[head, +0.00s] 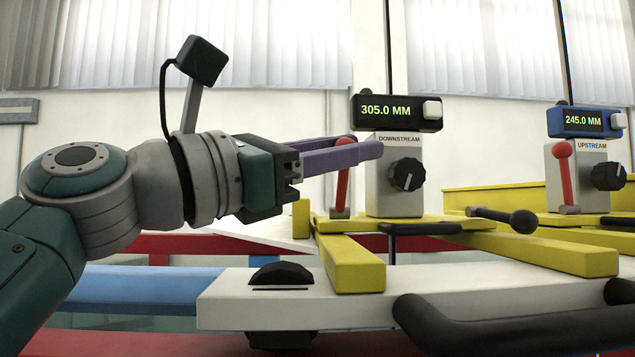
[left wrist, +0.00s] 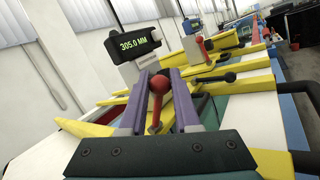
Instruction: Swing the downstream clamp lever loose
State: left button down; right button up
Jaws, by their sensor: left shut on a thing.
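The downstream clamp is a light grey block (head: 385,190) labelled DOWNSTREAM, with a black knob (head: 407,174) and a display (head: 398,111) reading 305.0 MM. Its red lever (head: 342,188) stands nearly upright at the block's left side. My left gripper (head: 372,151) comes in from the left with its purple fingers around the lever's upper part and is shut on it. In the left wrist view the lever's red ball (left wrist: 160,84) sits between the two fingers. In the head view the fingers hide most of the ball. My right gripper is not in view.
The upstream clamp (head: 575,180) with its own red lever (head: 563,172) and a 245.0 MM display (head: 588,122) stands at the right. Yellow bars (head: 350,262), a black-ended rod (head: 522,221) and a black handle (head: 440,320) lie in front. A white rail (head: 225,300) runs below.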

pick_arm(q)
jog(key=m+b, duration=0.1)
jog(key=f+h+b, duration=0.1)
jog(key=shift+s+m+b, duration=0.35)
jog(key=shift+m, duration=0.05)
jog(key=shift+s+m+g+b, duration=0.15)
jog(key=shift+m+g+b, duration=0.15)
jog(key=shift+b, duration=0.05)
jog(key=c, duration=0.6)
grip_release()
jog(key=shift+a, duration=0.1)
jog(key=shift+s+a+f, duration=0.15)
jog(key=shift+a+f, duration=0.05)
jog(key=shift+a, duration=0.1)
jog(key=b+v, duration=0.4)
jog(key=v, duration=0.4)
jog(key=shift+s+a+f, duration=0.15)
jog(key=shift+a+f, duration=0.05)
jog(key=shift+f, duration=0.05)
jog(key=shift+s+a, duration=0.15)
jog(key=shift+a, duration=0.1)
